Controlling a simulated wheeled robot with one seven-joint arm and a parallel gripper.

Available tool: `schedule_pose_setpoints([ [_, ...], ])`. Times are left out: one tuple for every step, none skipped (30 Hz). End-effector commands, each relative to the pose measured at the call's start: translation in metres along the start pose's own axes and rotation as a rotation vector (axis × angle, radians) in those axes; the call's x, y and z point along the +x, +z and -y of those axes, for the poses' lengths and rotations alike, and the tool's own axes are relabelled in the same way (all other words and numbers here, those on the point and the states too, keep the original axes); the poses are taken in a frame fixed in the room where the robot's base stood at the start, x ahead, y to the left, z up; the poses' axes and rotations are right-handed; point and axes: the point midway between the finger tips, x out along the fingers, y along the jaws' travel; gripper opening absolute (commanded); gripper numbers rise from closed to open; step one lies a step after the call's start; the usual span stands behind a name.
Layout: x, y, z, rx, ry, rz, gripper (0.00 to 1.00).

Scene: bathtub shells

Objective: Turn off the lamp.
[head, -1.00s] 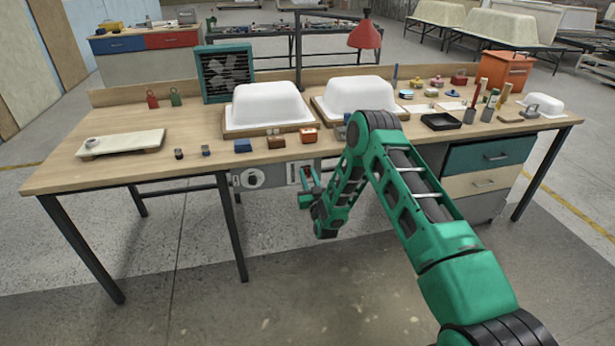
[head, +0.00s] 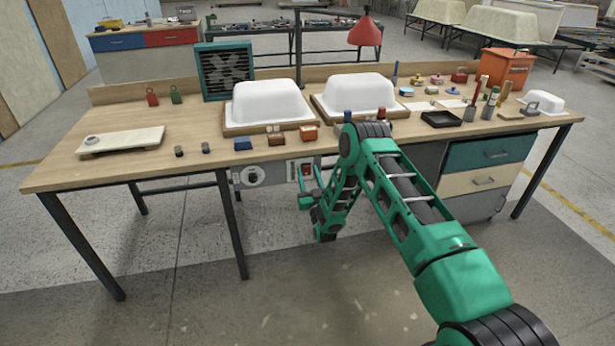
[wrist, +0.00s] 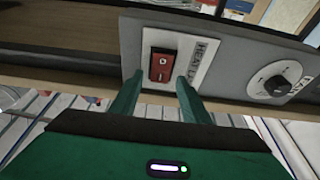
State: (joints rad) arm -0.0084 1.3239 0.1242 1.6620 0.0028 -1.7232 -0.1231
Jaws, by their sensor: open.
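The lamp (head: 364,32) has a red shade and hangs from a dark post behind the bench; I cannot tell if it is lit. A red rocker switch (wrist: 163,66) sits on a white plate on the grey panel under the bench's front edge.
A dark round knob (wrist: 277,86) is on the same panel, right of the switch in the wrist view. White tub shells (head: 268,103) and small blocks stand on the bench (head: 200,120) above. A teal fan (head: 224,70) stands at the back.

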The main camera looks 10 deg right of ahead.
Motion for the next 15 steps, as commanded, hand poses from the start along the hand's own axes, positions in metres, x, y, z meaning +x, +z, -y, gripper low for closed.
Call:
schedule_pose_setpoints([
  [-0.002, 0.0, 0.0, 0.0, 0.0, 0.001, 0.42],
  [-0.004, 0.0, 0.0, 0.0, 0.0, 0.001, 0.42],
  [-0.007, 0.001, 0.0, 0.0, 0.0, 0.001, 0.42],
  [-0.011, 0.001, 0.0, 0.0, 0.0, 0.002, 0.42],
  [-0.015, 0.001, 0.0, 0.0, 0.0, 0.004, 0.42],
  [-0.021, 0.001, 0.0, 0.0, 0.0, 0.003, 0.42],
  [-0.026, 0.001, 0.0, 0.0, 0.0, 0.004, 0.42],
  [-0.032, 0.001, 0.0, 0.0, 0.0, 0.004, 0.42],
  [-0.039, 0.002, 0.0, 0.0, 0.0, 0.004, 0.42],
  [-0.045, 0.002, 0.0, 0.0, 0.0, 0.005, 0.42],
  [-0.051, 0.002, 0.0, 0.0, 0.0, 0.004, 0.42],
  [-0.059, 0.002, 0.0, 0.0, 0.0, 0.005, 0.42],
  [-0.065, 0.002, 0.0, 0.0, 0.0, 0.005, 0.42],
  [-0.07, 0.002, 0.0, 0.0, 0.0, 0.005, 0.42],
  [-0.077, 0.002, 0.0, 0.0, 0.0, 0.005, 0.42],
])
